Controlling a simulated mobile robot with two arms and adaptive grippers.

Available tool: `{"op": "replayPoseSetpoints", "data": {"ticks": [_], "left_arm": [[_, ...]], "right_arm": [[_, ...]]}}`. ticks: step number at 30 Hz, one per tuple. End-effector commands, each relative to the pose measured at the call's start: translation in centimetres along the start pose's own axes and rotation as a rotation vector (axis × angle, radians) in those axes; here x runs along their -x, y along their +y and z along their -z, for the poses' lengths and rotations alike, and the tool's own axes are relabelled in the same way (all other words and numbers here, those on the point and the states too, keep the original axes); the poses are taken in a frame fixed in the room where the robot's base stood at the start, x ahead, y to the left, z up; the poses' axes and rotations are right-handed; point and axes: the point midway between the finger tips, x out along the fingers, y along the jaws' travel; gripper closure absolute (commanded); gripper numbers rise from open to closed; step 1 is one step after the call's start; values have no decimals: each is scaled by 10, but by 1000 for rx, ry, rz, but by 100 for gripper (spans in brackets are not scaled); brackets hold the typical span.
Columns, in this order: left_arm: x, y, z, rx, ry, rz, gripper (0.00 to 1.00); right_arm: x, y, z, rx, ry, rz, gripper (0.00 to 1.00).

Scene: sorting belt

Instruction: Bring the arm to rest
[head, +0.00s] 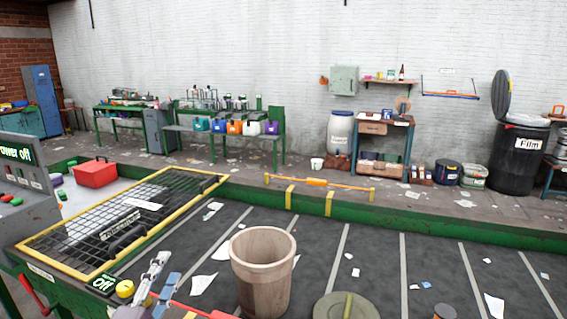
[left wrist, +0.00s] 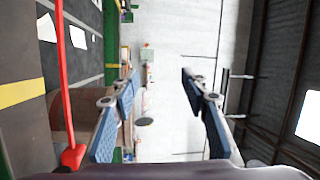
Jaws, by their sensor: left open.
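My left gripper (head: 165,270) is at the bottom of the head view, left of a tan bin. Its two fingers, with blue pads, stand apart. In the left wrist view the left gripper (left wrist: 160,78) is open, with nothing between its fingers, and the white wall and shop floor side show beyond them. My right gripper is not in view.
The tan bin (head: 262,295) stands upright on the dark belt (head: 370,255), close to the right of my left gripper. A yellow-edged mesh guard (head: 90,225) is at left. A round grey-green lid (head: 345,308) lies at the front. Paper scraps lie about.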

Motion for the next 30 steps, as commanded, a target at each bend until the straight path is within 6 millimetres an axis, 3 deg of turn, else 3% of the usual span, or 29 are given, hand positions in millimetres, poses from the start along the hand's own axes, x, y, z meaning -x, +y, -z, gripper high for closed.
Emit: {"op": "replayPoseSetpoints", "data": {"ticks": [6, 9, 12, 18, 25, 30], "left_arm": [[89, 105, -26, 489, -364, -318, 59], [146, 151, -22, 680, -534, -478, 59], [201, 184, -10, 822, -681, -621, 59], [286, 216, 19, 994, -890, -836, 59], [364, 226, 54, 1109, -1071, -1031, 59], [359, 269, 47, 1097, -1082, -1042, 59]], "right_arm": [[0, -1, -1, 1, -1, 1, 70], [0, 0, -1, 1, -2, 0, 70], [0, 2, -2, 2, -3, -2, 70], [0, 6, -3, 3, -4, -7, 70], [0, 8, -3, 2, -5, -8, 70], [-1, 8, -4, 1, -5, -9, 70]]}}
